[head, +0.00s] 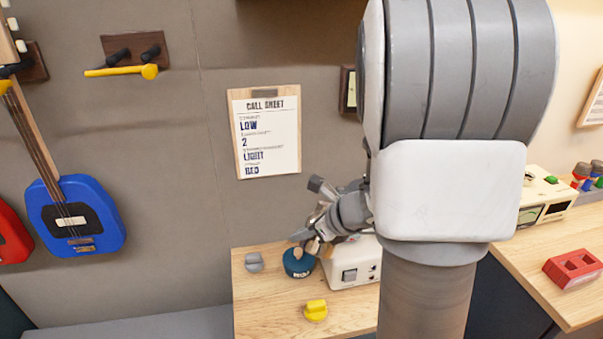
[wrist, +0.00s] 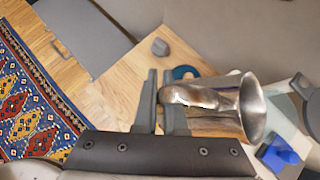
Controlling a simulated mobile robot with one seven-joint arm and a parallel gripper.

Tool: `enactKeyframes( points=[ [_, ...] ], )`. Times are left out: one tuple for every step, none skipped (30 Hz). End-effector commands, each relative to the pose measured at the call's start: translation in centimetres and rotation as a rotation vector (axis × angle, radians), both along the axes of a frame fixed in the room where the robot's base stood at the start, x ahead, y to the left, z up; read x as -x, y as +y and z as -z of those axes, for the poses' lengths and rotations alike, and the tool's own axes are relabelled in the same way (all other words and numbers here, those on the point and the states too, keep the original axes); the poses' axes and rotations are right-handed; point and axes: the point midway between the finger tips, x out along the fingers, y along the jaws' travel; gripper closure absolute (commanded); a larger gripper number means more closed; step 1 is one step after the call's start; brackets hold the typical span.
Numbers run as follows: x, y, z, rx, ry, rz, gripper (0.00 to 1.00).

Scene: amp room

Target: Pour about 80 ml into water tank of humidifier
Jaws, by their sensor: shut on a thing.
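My gripper (head: 312,240) is over the wooden counter in the head view, partly behind my own arm. In the wrist view my gripper (wrist: 160,95) is shut on the handle side of a shiny metal jug (wrist: 228,108). The jug's wide mouth faces right in that picture; its contents and true tilt cannot be told. A pale translucent thing (wrist: 288,112), perhaps the water tank, shows beyond the mouth, with a blue patch (wrist: 278,155) below. A cream device (head: 350,268) with a front switch, perhaps the humidifier, stands beside my gripper, partly hidden by my arm.
A dark teal round object (head: 298,264), a grey piece (head: 254,262) and a yellow piece (head: 315,310) sit on the wooden counter (head: 260,315). A call sheet (head: 267,135) hangs on the wall. A red block (head: 573,268) lies on the right counter.

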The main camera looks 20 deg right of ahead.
Motion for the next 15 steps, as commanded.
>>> enactKeyframes(
  points=[
    [-0.1,-0.4,-1.8,-0.024,0.016,0.003,1.00],
    [-0.2,-0.6,-2.1,-0.038,0.022,0.004,1.00],
    [-0.3,-0.8,-2.6,-0.057,0.031,0.003,1.00],
    [-0.3,-0.9,-3.0,-0.072,0.039,0.003,1.00],
    [-0.4,-1.1,-3.3,-0.093,0.050,0.004,1.00],
    [-0.5,-1.2,-3.7,-0.123,0.066,0.004,1.00],
    [-0.5,-1.3,-4.0,-0.145,0.079,0.004,1.00],
    [-0.6,-1.4,-4.2,-0.168,0.088,0.003,1.00],
    [-0.6,-1.5,-4.6,-0.198,0.103,0.003,1.00],
    [-0.7,-1.7,-4.9,-0.220,0.114,0.003,1.00],
    [-0.7,-1.7,-5.2,-0.243,0.124,0.002,1.00],
    [-0.8,-1.7,-5.5,-0.273,0.138,0.002,1.00],
    [-0.8,-1.8,-5.8,-0.294,0.149,0.001,1.00],
    [-0.8,-1.9,-6.0,-0.316,0.161,0.003,1.00],
    [-0.9,-2.0,-6.4,-0.343,0.173,0.003,1.00]
  ],
)
